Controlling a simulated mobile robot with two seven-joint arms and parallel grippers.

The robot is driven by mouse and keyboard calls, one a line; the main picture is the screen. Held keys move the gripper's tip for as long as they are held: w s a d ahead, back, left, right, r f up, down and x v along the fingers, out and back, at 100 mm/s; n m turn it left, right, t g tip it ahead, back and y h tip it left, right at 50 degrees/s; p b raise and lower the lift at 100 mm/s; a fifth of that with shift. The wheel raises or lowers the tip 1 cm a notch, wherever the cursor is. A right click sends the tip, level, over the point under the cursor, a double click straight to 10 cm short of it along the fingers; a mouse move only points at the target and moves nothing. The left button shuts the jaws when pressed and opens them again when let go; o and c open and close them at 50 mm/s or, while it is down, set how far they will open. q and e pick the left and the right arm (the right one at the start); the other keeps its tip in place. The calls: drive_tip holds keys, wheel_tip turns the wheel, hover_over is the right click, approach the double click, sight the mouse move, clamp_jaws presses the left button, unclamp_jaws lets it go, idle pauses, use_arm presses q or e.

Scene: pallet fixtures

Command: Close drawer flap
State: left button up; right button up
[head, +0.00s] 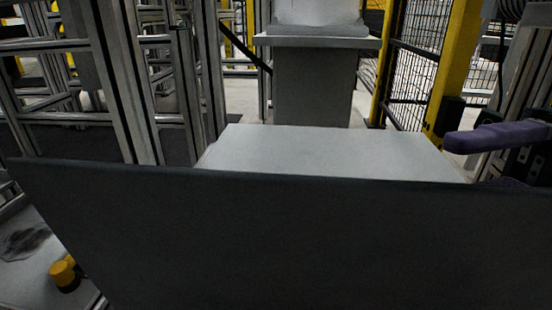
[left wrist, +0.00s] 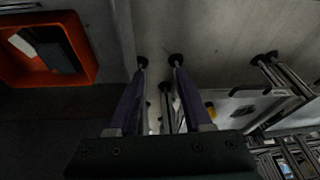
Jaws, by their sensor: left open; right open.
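A wide dark grey panel (head: 290,240), which looks like the drawer flap, stands raised across the front of the head view and hides what is right behind it. A pale flat surface (head: 325,150) shows beyond its top edge. My right gripper (head: 490,138) is at the right edge of the head view, above and beyond the panel's top edge, with a purple finger showing. It is open and partly out of frame. My left gripper (left wrist: 160,78) shows in the left wrist view with its two purple fingers apart and nothing between them. It is not visible in the head view.
Metal frame posts (head: 125,80) stand at the left. A yellow post (head: 452,70) and black mesh fence (head: 412,85) stand at the right. A grey pedestal (head: 312,85) is at the back. An orange bin (left wrist: 92,65) shows in the left wrist view.

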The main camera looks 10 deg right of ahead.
sight(374, 200)
drive_tip(key=a, duration=0.2)
drive_tip(key=s+a, duration=0.1)
drive_tip(key=a, duration=0.2)
drive_tip(key=a+b, duration=0.1)
drive_tip(key=a, duration=0.2)
drive_tip(key=shift+s+r, duration=0.1)
drive_tip(key=shift+s, duration=0.25)
drive_tip(key=shift+s+a+r, duration=0.1)
drive_tip(key=shift+s+a, duration=0.05)
drive_tip(key=shift+a, duration=0.3)
clamp_jaws()
idle(0.6)
